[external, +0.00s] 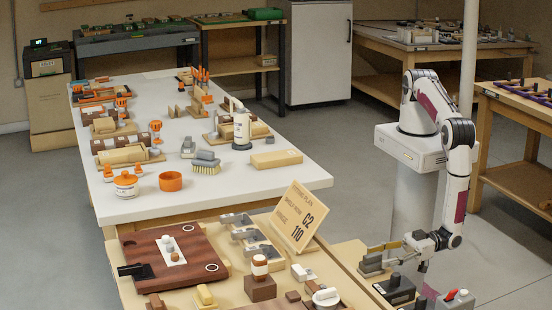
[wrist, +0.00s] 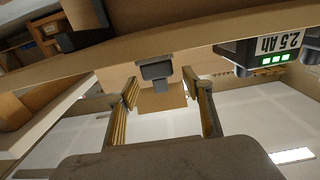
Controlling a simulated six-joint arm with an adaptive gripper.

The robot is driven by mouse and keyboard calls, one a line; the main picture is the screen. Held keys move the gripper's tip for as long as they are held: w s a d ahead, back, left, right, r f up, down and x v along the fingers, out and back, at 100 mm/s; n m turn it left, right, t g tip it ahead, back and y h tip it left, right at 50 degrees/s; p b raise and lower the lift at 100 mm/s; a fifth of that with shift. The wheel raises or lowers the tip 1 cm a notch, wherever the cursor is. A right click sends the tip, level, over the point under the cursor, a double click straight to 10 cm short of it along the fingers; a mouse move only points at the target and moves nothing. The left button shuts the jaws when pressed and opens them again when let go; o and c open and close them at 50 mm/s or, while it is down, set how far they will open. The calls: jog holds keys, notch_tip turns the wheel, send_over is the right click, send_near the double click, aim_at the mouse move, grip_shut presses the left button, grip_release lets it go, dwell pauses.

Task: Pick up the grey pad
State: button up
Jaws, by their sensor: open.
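A grey, blocky piece (external: 372,266) that may be the grey pad sits at the right end of the near bench. My gripper (external: 390,250) is beside and slightly above it, reaching in from the right. In the wrist view, my gripper (wrist: 165,97) is open, with its two ribbed tan fingers apart. A dark grey block (wrist: 157,72) with a short stem shows ahead, between and beyond the fingertips; I cannot tell if it is the same piece. Nothing appears held. Whether the fingers touch the grey piece is unclear.
A black battery-like block (external: 396,288) stands close to my gripper; one marked 2.5 Ah (wrist: 262,52) shows in the wrist view. A tan sign (external: 300,215) stands to the left. The white table (external: 290,190) behind holds several tools and blocks.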

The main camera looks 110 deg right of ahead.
aim_at(372, 264)
jog(key=shift+w, duration=1.45)
jog(key=c, duration=1.2)
